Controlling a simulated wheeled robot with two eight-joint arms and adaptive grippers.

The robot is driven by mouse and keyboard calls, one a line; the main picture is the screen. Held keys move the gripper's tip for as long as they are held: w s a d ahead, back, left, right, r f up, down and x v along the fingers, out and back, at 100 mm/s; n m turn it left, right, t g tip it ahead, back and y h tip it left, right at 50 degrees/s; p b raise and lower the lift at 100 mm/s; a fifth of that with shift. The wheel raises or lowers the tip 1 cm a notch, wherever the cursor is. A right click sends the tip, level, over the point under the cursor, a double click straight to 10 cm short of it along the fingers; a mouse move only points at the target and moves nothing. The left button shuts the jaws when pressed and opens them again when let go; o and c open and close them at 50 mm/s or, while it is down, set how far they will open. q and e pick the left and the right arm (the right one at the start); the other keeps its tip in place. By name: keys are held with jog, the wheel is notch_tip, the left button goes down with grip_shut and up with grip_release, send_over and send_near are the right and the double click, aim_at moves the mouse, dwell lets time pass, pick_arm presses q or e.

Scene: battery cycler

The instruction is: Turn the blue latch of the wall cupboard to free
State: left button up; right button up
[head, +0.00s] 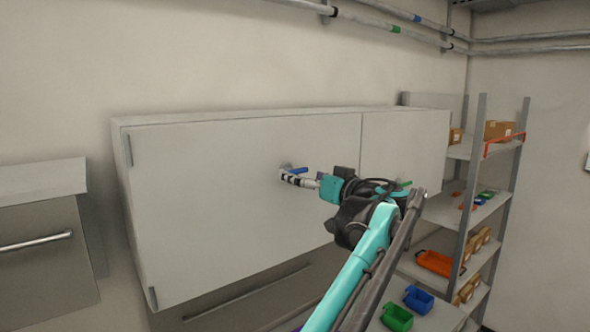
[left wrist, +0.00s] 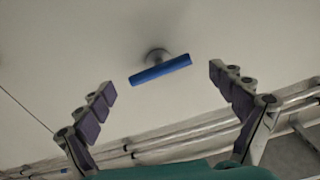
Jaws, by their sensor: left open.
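The wall cupboard (head: 230,210) is a wide pale grey box with two doors. Its blue latch (head: 299,170) is a short bar on a round mount near the right side of the large left door, lying close to level in the head view. My left gripper (head: 286,177) is at the latch, its fingers partly overlapping it in that view. In the left wrist view the blue latch (left wrist: 160,69) lies slightly slanted between the spread, empty fingertips (left wrist: 162,80), with a visible gap on each side. My right gripper is not in view.
A green latch (head: 404,183) on the right door is partly behind my arm. A shelf rack (head: 474,150) with boxes and bins stands at the right. Pipes (head: 390,28) run along the wall above. A lower grey cabinet (head: 45,240) is at the left.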

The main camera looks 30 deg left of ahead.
aim_at(296, 173)
pick_arm(q)
jog(key=x, duration=0.3)
jog(key=shift+w+a, duration=0.1)
jog(key=shift+w, duration=0.05)
jog(key=c, duration=1.7)
